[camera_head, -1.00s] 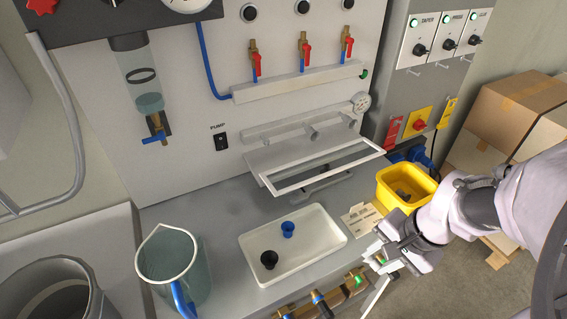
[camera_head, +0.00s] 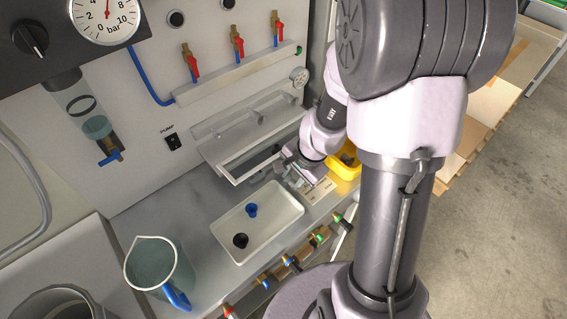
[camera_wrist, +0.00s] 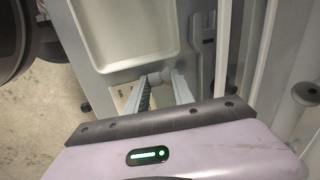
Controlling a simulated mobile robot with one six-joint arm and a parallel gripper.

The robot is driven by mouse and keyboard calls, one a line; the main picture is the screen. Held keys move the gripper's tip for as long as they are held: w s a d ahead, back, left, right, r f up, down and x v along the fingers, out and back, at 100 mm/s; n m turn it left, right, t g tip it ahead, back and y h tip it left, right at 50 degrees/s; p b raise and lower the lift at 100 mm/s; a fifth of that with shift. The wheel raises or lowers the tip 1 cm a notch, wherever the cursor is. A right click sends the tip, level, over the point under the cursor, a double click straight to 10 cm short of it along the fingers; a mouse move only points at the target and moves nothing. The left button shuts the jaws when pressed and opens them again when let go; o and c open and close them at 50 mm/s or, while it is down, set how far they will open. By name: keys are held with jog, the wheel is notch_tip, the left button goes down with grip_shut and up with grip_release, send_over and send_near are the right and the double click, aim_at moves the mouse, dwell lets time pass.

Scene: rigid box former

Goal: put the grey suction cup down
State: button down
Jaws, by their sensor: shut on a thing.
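My gripper (camera_head: 300,178) hangs over the bench just off the right corner of the white tray (camera_head: 292,226). In the wrist view its two fingers (camera_wrist: 160,84) are shut on a small grey piece, the grey suction cup (camera_wrist: 155,77), near the tray's edge (camera_wrist: 130,66). The cup is mostly hidden by the fingers and cannot be made out in the head view. A blue suction cup (camera_head: 251,210) and a black suction cup (camera_head: 240,241) stand in the tray. The tray part seen in the wrist view is bare.
A yellow bin (camera_head: 346,172), partly hidden by my arm, stands right of the gripper. A paper card (camera_head: 320,191) lies before it. A white frame (camera_head: 235,180) juts out behind the tray. A clear jug (camera_head: 150,262) stands at left. Valves (camera_head: 290,262) line the bench's front edge.

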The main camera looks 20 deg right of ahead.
jog(key=w, duration=0.2)
jog(key=w+f, duration=0.1)
jog(key=shift+a, duration=0.4)
jog(key=shift+s+f+b, duration=0.15)
jog(key=shift+f+b, duration=0.1)
jog(key=shift+b, duration=0.1)
jog(key=shift+f, duration=0.15)
jog(key=c, duration=1.3)
grip_release()
jog(key=shift+c, duration=0.2)
